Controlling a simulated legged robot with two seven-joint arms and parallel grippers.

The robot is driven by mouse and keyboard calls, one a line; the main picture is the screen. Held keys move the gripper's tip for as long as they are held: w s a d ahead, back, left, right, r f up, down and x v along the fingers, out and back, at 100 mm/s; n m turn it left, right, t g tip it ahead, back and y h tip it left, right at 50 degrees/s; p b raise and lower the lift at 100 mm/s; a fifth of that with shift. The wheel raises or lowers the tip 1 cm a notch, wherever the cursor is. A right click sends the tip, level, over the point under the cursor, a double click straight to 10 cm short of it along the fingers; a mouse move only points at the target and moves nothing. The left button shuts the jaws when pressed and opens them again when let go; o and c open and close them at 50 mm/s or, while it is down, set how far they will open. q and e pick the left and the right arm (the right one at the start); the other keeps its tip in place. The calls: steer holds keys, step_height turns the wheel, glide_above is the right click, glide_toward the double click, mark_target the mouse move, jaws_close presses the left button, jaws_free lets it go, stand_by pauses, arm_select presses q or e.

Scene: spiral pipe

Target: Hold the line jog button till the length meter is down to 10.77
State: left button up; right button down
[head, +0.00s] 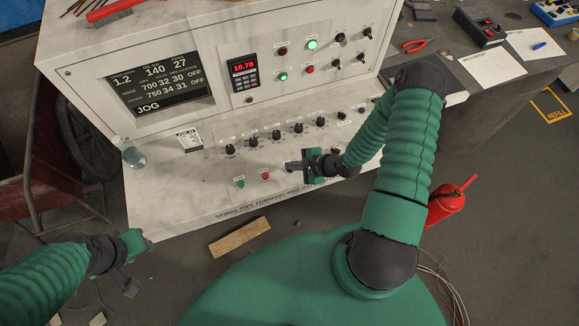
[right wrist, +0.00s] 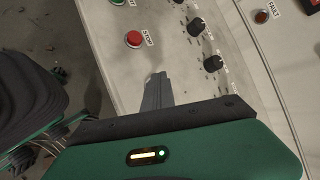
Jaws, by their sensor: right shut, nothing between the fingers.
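The length meter (head: 243,67) on the upright panel shows red digits that look like 10.78. The screen (head: 163,82) to its left reads JOG at the bottom. My right gripper (head: 290,166) is shut and empty, with its fingertips at the sloping control panel.
A row of black knobs (head: 253,142) runs above my right gripper. Green (head: 240,184) and red (head: 265,175) buttons sit to its lower left. A wooden plank (head: 240,237) lies on the floor.

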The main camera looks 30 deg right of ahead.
steer(key=shift+d+r+p, duration=0.1)
steer(key=shift+r+p, duration=0.7)
step_height(320, 180, up, 5)
steer(key=p, duration=0.5)
steer(key=shift+r, duration=0.15)
steer(key=shift+f, duration=0.2)
stand_by(2.3)
